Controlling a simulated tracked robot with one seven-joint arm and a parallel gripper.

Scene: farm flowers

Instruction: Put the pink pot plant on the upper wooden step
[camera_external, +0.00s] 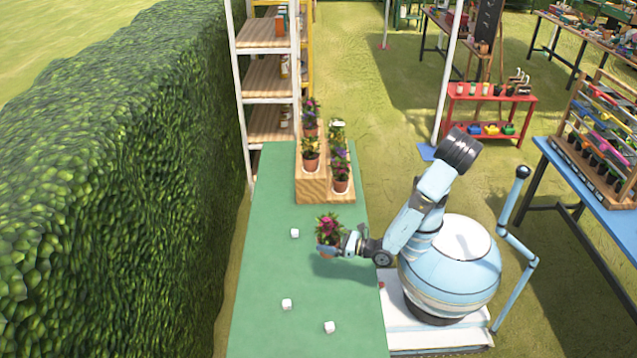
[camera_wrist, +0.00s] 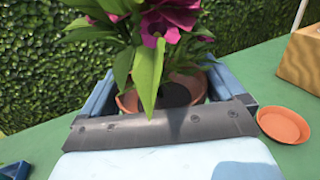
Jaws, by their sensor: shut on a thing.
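The pink pot plant (camera_external: 328,229) has magenta flowers, green leaves and a terracotta pot. It is upright over the green table, with a shadow below it. My gripper (camera_external: 335,249) is shut around the pot from the right side. In the wrist view the pink flowers (camera_wrist: 168,18) and pot rim (camera_wrist: 130,103) show between the fingers; leaves and the gripper hide much of the pot. The wooden step stand (camera_external: 325,190) is at the table's far end, apart from the held plant. Its left part appears higher, and both parts hold potted flowers.
The green table (camera_external: 270,270) has three small white cubes (camera_external: 294,233) on it. A terracotta saucer (camera_wrist: 284,125) lies right of the gripper in the wrist view. A hedge (camera_external: 120,190) stands left, and a shelf rack (camera_external: 268,75) stands behind the table.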

